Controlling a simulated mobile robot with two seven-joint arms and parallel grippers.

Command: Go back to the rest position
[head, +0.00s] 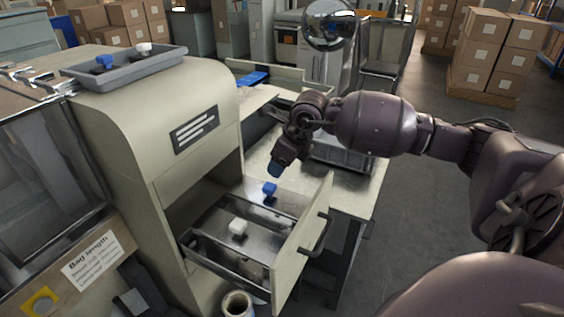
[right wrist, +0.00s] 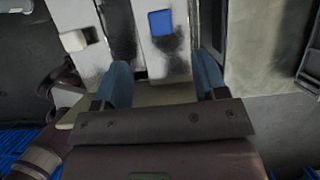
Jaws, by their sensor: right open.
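My right gripper (head: 276,170) is above the open drawer (head: 318,228) of the beige machine, its fingers pointing down. In the right wrist view the two blue fingertips (right wrist: 164,75) are spread apart with nothing between them. A blue block (head: 269,188) stands in the drawer's far part, just below the gripper and apart from it. It also shows ahead of the fingers in the right wrist view (right wrist: 160,22). A white block (head: 238,227) sits in the nearer part of the drawer. My left gripper is not in view.
A grey tray (head: 128,68) with a blue and a white piece lies on top of the machine. A work table (head: 350,200) with a grey bin (head: 340,155) stands behind the drawer. A cup (head: 237,304) is below it. Open floor (head: 425,190) lies to the right.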

